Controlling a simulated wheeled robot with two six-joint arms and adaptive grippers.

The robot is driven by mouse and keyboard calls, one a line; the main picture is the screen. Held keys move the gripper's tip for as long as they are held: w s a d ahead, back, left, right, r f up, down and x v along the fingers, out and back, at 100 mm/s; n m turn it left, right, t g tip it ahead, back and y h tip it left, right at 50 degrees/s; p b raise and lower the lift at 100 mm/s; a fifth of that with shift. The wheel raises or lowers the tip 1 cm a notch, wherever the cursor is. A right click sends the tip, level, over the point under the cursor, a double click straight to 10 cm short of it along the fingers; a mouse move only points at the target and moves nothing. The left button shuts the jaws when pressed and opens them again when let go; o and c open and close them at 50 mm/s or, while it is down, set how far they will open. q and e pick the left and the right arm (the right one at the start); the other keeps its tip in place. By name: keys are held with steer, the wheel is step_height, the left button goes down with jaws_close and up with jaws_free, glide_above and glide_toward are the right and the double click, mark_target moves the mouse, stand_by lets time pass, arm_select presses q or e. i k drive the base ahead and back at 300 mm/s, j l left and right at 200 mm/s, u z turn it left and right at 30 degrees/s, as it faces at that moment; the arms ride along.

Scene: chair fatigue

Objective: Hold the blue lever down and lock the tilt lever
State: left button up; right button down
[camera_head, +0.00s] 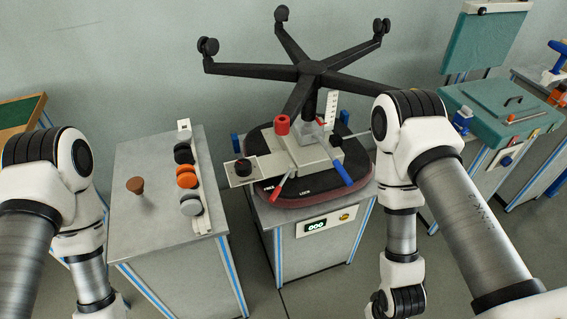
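An upturned chair base sits on a test stand (285,236) in the middle. Its seat (322,190) lies under a light metal mechanism (303,152). A blue lever (342,172) sticks out at the front right of the mechanism and slopes down toward me. A red-tipped lever (282,188) sticks out at the front left, near the words FREE and LOCK on the seat. Which of the two words it points to is hard to tell. Both my arms show at the sides, bent downward, away from the levers. Neither gripper is in the picture.
A black five-legged base (310,68) with casters rises behind. A red cylinder (282,125) and a black knob (243,168) stand on the mechanism's left. A teal case (500,108) is right.

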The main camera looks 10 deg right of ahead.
mark_target(281, 183)
steer(key=i+l+u, duration=0.1)
steer(key=l+u, duration=0.2)
steer(key=l, duration=1.1)
